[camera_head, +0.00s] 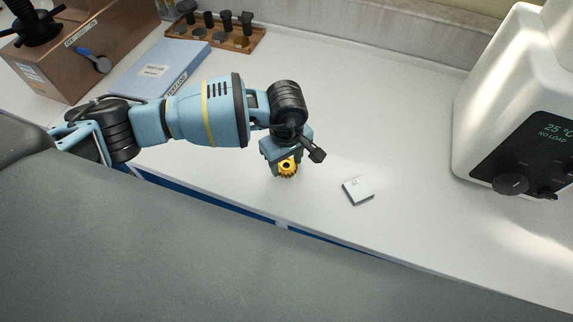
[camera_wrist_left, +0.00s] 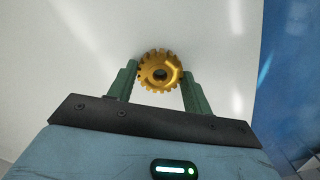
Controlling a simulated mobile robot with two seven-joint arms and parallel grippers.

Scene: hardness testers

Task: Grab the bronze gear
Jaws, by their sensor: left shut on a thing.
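The bronze gear (camera_head: 288,167) is a golden toothed ring with a hole in its middle. It sits at the end of my left gripper (camera_head: 284,170), near the front edge of the white bench. In the left wrist view the gear (camera_wrist_left: 160,72) is between the two green fingers of my left gripper (camera_wrist_left: 160,80), which are shut on its sides. In the head view the gripper partly covers the gear. I cannot tell whether the gear touches the bench. My right gripper is in neither view.
A small grey block (camera_head: 358,190) lies on the white bench (camera_head: 400,130), right of the gear. A white tester (camera_head: 520,100) stands at the right.

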